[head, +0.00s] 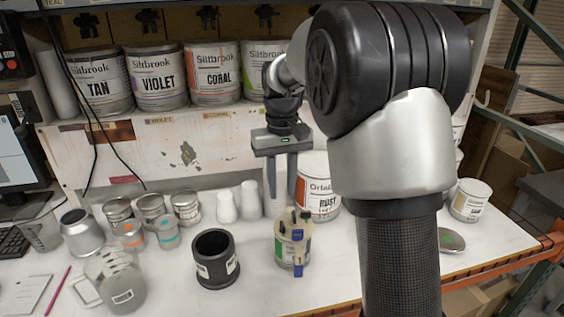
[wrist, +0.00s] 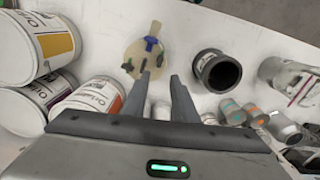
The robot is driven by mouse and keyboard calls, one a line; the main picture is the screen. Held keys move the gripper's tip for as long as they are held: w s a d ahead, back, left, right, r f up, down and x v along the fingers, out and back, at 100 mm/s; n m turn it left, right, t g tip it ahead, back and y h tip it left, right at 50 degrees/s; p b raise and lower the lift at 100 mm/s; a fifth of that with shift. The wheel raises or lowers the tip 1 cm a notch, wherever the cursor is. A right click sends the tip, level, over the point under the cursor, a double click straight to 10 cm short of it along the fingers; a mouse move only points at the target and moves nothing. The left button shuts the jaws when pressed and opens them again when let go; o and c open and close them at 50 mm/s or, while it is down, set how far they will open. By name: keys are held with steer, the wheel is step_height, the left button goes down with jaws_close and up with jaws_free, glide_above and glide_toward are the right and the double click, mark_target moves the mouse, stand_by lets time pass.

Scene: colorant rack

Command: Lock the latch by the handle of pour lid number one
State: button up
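A can with a cream pour lid (head: 293,227) stands on the white bench, near the middle.
A black cup (head: 215,262) stands left of the can. White bottles (head: 239,203) and a large white paint can (head: 318,200) stand behind it. Small tins and jars crowd the left. A shelf of paint cans (head: 157,76) runs along the back. Bare bench lies right of the lidded can.

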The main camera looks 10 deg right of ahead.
step_height(320, 180, up, 7)
stand_by(0.3)
